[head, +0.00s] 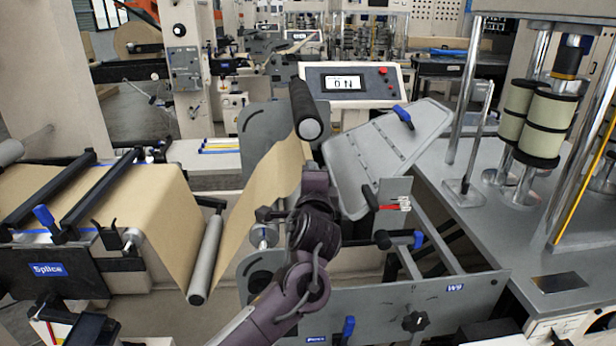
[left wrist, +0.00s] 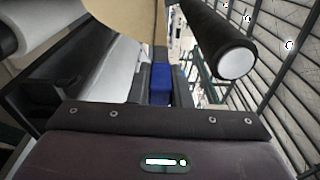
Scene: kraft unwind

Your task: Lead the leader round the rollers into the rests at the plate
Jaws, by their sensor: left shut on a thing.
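The brown kraft web (head: 155,205) comes off the splice table, runs down to the low grey roller (head: 207,258), and rises as a slanted sheet, the leader (head: 270,185), toward the black roller (head: 304,110). My left gripper (head: 316,170) is just below the black roller's end; my wrist hides its fingertips. In the left wrist view, its fingers are closed on a blue block (left wrist: 160,84), apparently at the leader's end; the join is unclear. The leader (left wrist: 115,15) and black roller (left wrist: 218,45) show above. A tilted grey plate (head: 375,155) stands right; I cannot make out its rests.
A blue clamp (head: 403,117) sits on the plate's upper edge. A display console (head: 352,84) stands behind. A grey side frame (head: 430,305) with knobs lies in front, and a steel deck with posts (head: 470,190) at right. Open space shows between the frame's rails.

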